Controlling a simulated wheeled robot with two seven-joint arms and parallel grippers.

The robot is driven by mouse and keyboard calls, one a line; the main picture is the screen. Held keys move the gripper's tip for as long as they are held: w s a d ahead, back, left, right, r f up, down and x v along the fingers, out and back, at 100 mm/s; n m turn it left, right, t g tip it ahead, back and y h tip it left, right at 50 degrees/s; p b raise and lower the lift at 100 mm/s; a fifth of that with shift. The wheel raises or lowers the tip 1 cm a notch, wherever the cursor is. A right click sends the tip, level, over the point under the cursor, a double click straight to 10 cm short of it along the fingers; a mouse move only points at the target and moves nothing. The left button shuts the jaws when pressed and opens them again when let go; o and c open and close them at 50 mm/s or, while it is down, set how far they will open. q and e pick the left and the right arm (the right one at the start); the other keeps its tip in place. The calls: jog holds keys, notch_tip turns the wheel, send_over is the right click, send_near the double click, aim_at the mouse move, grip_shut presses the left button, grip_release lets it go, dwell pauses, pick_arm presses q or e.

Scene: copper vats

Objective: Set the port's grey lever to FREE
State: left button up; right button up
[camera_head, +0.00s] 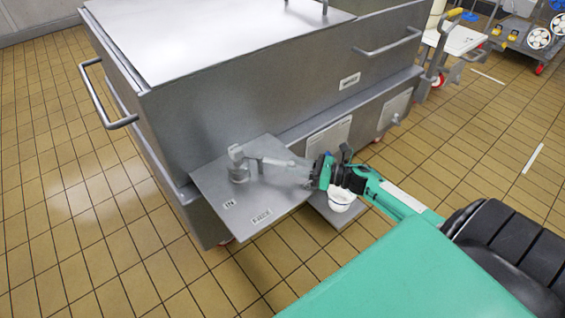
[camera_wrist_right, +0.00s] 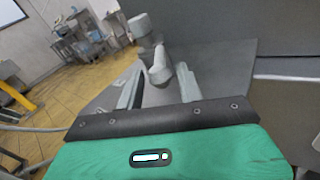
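The grey lever (camera_head: 239,166) stands on a flat metal plate (camera_head: 215,185) that juts from the side of a big steel vat housing. It has an upright post with an arm reaching right, toward my right gripper. My right gripper (camera_head: 292,170) is above the plate, at the lever arm's outer end. In the right wrist view, the lever (camera_wrist_right: 160,66) shows between two spread fingers (camera_wrist_right: 160,88); I cannot tell whether they touch it. Two small labels (camera_head: 229,204) (camera_head: 262,215) are on the plate, too small to read. My left gripper is out of view.
The steel housing (camera_head: 230,100) fills the back, with a bar handle (camera_head: 105,100) at its left. Carts (camera_head: 520,42) stand far right. The tiled floor (camera_head: 90,230) at front left is clear.

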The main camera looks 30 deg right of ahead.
aim_at(265, 159)
jog(key=shift+x, duration=2.25)
grip_shut()
